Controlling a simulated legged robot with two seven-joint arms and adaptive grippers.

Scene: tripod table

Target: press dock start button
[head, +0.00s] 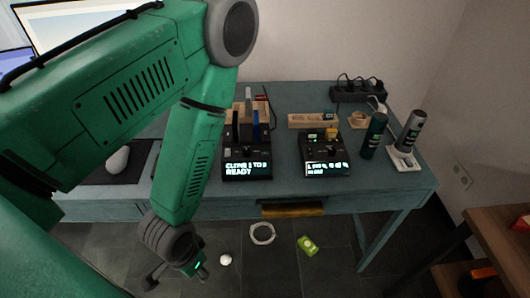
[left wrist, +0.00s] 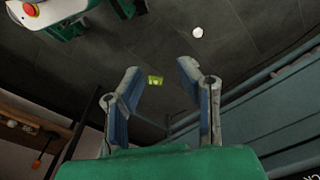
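A black dock (head: 246,152) stands at the table's front edge; its lit screen reads roughly "CLONE 1 TO 2 READY". Upright drive-like pieces, one blue (head: 256,131), stand at its back. A second black dock (head: 326,153) to its right has a lit screen too small to read. I cannot pick out a start button on either dock. My left gripper (left wrist: 160,72) is open and empty, fingers apart. In the head view it hangs low in front of the table, below the tabletop and clear of the docks. My right gripper is in neither view.
The blue-grey table (head: 290,95) also holds a wooden tray (head: 313,121), a dark green cylinder (head: 373,136), a grey cylinder (head: 410,133) and a power strip (head: 358,92). A cable coil (head: 262,233), white ball (head: 226,259) and green packet (head: 307,245) lie on the floor.

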